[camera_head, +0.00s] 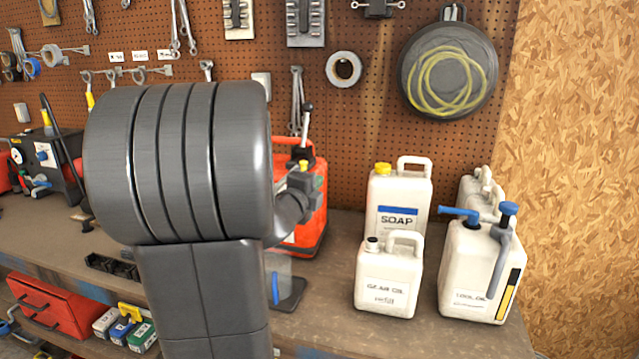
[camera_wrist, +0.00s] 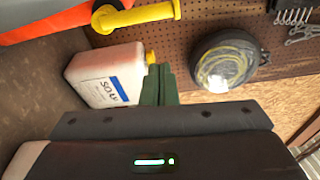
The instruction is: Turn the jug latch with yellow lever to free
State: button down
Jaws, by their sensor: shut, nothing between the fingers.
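The yellow lever (camera_wrist: 145,17) shows at the top of the wrist view, a bar running right from a round yellow hub. It sits by the orange-red jug (camera_wrist: 50,18), at the upper left there. In the head view the red jug (camera_head: 312,222) stands on the bench, partly hidden behind my arm. A small yellow piece in front of it may be the lever. My gripper (camera_wrist: 158,82) has its green fingers together with nothing between them. In the wrist picture the fingertips appear below the lever, apart from it. In the head view my arm hides most of the gripper.
A white SOAP jug (camera_head: 400,190) with a yellow cap, a GEAR OIL jug (camera_head: 388,283) and a TOOL OIL jug (camera_head: 470,270) with blue handles stand to the right. A pegboard (camera_head: 385,120) with hanging tools is behind. Some bench is clear in front of the jugs.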

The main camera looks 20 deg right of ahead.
jog(key=shift+v, duration=2.75)
jog(key=shift+d+f, duration=0.1)
